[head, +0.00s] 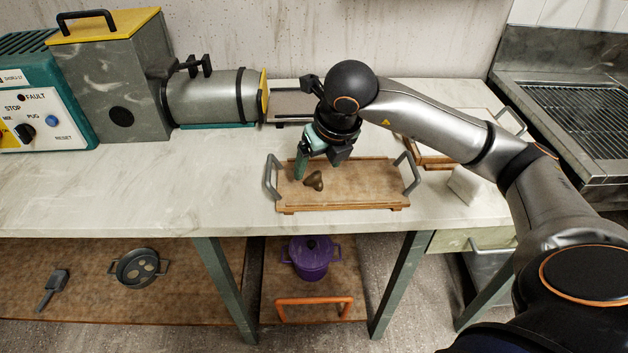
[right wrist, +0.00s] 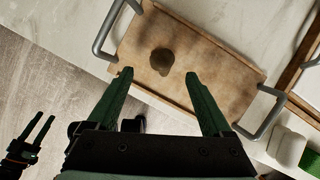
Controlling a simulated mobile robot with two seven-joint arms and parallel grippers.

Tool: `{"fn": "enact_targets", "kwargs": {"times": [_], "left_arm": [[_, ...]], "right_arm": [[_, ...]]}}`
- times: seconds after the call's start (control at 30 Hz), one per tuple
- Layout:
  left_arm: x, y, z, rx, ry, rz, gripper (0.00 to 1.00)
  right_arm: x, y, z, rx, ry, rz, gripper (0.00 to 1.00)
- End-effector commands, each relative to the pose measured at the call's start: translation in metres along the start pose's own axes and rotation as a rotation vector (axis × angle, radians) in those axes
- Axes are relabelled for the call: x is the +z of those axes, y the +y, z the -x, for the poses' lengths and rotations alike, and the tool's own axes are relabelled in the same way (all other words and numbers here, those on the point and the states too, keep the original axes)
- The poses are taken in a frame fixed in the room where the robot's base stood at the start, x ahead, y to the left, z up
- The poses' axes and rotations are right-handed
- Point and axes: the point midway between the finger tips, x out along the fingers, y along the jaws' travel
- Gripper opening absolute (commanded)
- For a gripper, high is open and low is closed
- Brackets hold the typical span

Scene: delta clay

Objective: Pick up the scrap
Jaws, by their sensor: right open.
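The scrap is a small dark brown lump (head: 314,181) lying on the wooden tray (head: 375,195). It also shows in the right wrist view (right wrist: 162,60), on the tray board (right wrist: 215,75). My right gripper (head: 300,170) is over the left part of the tray, beside the scrap in the head view. In the right wrist view, its two green fingers (right wrist: 159,75) are spread apart and empty, with the scrap just beyond the gap between the tips. My left gripper (right wrist: 45,117) shows small at the lower left of the right wrist view, fingers apart; it is outside the head view.
The tray has raised grey handles (head: 408,174) at both ends. A white block (head: 470,184) sits right of it, and another tray (head: 440,150) lies behind it. A grey cylindrical machine (head: 212,97) stands left. The counter (head: 150,195) is clear at the front left.

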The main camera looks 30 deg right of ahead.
Motion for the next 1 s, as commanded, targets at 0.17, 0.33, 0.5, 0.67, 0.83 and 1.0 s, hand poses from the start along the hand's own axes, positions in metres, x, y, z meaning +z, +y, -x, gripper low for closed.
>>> {"fn": "enact_targets", "kwargs": {"times": [0.17,0.33,0.5,0.67,0.83,1.0], "left_arm": [[0.002,-0.001,0.0,-0.002,-0.001,0.003,0.5],[0.007,-0.001,0.001,-0.003,-0.009,0.006,0.5],[0.008,-0.001,0.001,-0.003,-0.011,0.006,0.5],[0.007,-0.001,0.001,-0.003,-0.011,0.006,0.5],[0.007,-0.001,0.001,-0.004,-0.009,0.006,0.5],[0.005,-0.001,0.001,-0.004,-0.006,0.005,0.5]], "right_arm": [[-0.004,-0.001,-0.021,-0.002,0.005,0.0,0.84],[-0.004,-0.002,-0.045,0.0,0.003,-0.001,0.84],[-0.003,-0.002,-0.053,0.0,0.0,0.001,0.84],[-0.003,-0.002,-0.053,0.0,0.0,0.001,0.84],[-0.003,-0.002,-0.052,0.0,0.0,0.001,0.66],[-0.003,-0.002,-0.052,0.0,0.0,0.001,0.47]]}}
